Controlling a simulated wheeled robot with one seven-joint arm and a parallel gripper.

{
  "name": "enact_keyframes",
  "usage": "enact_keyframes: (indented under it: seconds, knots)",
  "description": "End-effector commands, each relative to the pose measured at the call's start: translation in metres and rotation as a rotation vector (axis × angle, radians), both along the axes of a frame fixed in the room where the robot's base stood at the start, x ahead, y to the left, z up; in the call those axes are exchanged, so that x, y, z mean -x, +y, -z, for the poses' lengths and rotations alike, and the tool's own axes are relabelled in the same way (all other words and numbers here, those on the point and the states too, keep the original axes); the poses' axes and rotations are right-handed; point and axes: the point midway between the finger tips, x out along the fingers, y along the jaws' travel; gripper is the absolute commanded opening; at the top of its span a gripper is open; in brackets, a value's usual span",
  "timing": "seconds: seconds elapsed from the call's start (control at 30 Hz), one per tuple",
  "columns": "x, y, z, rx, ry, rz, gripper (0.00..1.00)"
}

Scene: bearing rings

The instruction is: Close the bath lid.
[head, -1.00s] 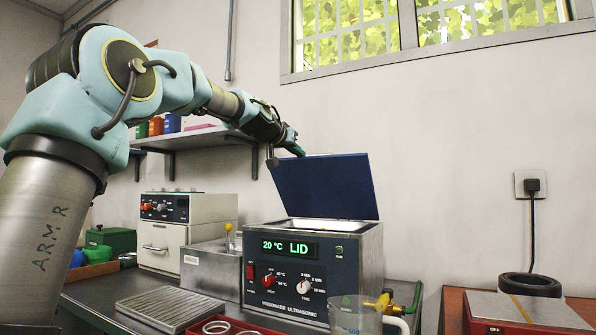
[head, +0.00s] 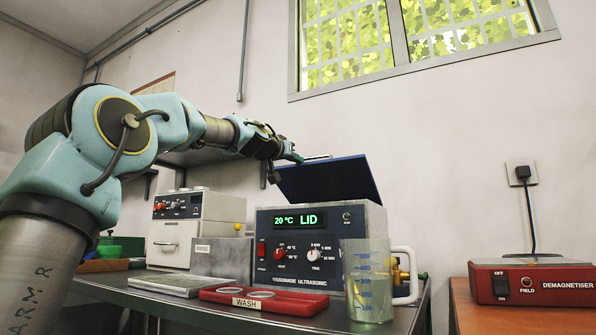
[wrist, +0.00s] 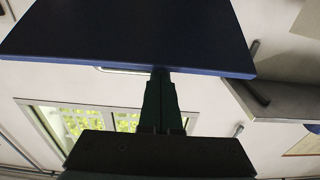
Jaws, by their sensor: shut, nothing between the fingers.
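The ultrasonic bath (head: 320,238) stands on the bench in the head view, its display reading 20 °C LID. Its dark blue lid (head: 330,180) is partly open, tilted up over the tank. My gripper (head: 298,157) is at the lid's raised upper left corner, in the head view. In the wrist view my gripper (wrist: 161,75) is shut and empty, its tips at the edge of the lid (wrist: 130,35), which fills the top of the picture. Whether the tips touch the lid I cannot tell. The lid's hinge is hidden.
A red wash tray (head: 270,301) and a clear beaker (head: 367,290) stand in front of the bath. A white oven-like unit (head: 185,228) is on the left. A red demagnetiser (head: 530,284) sits on the right table. A wall shelf (wrist: 285,100) is near my gripper.

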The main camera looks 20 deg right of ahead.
Motion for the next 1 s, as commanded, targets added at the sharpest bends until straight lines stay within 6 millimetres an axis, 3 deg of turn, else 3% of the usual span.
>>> enact_keyframes:
  seconds: [0.03,0.6,1.0]
  knots:
    - [0.002,0.001,0.015,0.0,-0.002,0.001,0.0]
    - [0.015,0.019,0.075,-0.001,0.0,0.001,0.0]
    - [0.017,0.021,0.097,-0.001,0.001,0.0,0.0]
